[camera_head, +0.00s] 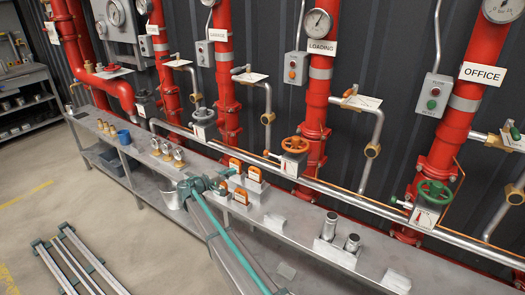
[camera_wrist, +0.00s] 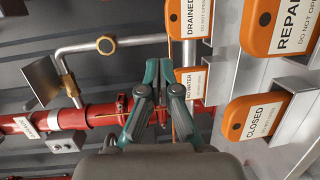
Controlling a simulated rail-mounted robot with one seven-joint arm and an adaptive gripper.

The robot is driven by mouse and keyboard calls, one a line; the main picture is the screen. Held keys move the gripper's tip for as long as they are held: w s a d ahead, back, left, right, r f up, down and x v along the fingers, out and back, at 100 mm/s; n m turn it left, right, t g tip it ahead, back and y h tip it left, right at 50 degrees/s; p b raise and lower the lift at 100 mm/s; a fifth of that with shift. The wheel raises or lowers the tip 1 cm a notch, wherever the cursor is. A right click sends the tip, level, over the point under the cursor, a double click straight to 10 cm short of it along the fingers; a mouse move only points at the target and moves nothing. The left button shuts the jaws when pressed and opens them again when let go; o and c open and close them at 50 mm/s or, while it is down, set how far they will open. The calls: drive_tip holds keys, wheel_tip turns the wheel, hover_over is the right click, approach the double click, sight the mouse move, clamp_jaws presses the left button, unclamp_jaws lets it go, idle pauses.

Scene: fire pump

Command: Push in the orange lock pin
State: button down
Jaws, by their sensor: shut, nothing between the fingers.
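An orange handwheel (camera_head: 295,144) sits on the valve of the red pipe labelled LOADING. A small orange piece (camera_head: 267,153) sticks out just left of the wheel; it may be the lock pin, but it is too small to be sure. My gripper (camera_head: 231,173) is over the shelf, left of the wheel and apart from it, close to the orange tags. In the wrist view my gripper (camera_wrist: 158,72) has its fingers shut with nothing between them. I cannot make out the pin in the wrist view.
Orange tags stand on the shelf close to my gripper; DRAINED (camera_wrist: 188,17), REPAIR (camera_wrist: 282,24) and CLOSED (camera_wrist: 254,117) show at the right in the wrist view. A silver pipe (camera_head: 350,190) runs along the wall. Metal cylinders (camera_head: 329,227) stand further right on the shelf.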

sight(266, 155)
wheel_tip(266, 155, up, 6)
drive_tip(key=w+d+h, duration=0.1)
drive_tip(key=w+d, duration=0.1)
drive_tip(key=w, duration=0.1)
drive_tip(key=shift+t, duration=0.3)
drive_tip(key=p+x, duration=0.1)
drive_tip(key=x, duration=0.2)
drive_tip(key=p+x, duration=0.1)
drive_tip(key=x, duration=0.2)
drive_tip(key=p+x, duration=0.1)
drive_tip(key=x, duration=0.1)
drive_tip(key=shift+w+d+r, duration=0.25)
drive_tip(key=shift+w+d, duration=0.05)
drive_tip(key=shift+s+d+p, duration=0.25)
drive_tip(key=shift+s+d, duration=0.05)
drive_tip(key=shift+d, duration=0.25)
drive_tip(key=shift+s+d+p, duration=0.25)
drive_tip(key=shift+s+d, duration=0.05)
drive_tip(key=shift+d, duration=0.25)
drive_tip(key=shift+s+d+f, duration=0.1)
drive_tip(key=shift+s+d, duration=0.25)
drive_tip(key=shift+d, duration=0.4)
drive_tip(key=s+d+b, duration=0.1)
drive_tip(key=d+b, duration=0.1)
drive_tip(key=d, duration=0.1)
drive_tip(key=shift+s+f, duration=0.2)
drive_tip(key=shift+s, duration=0.2)
drive_tip(key=shift+d+r, duration=0.15)
drive_tip(key=shift+s, duration=0.1)
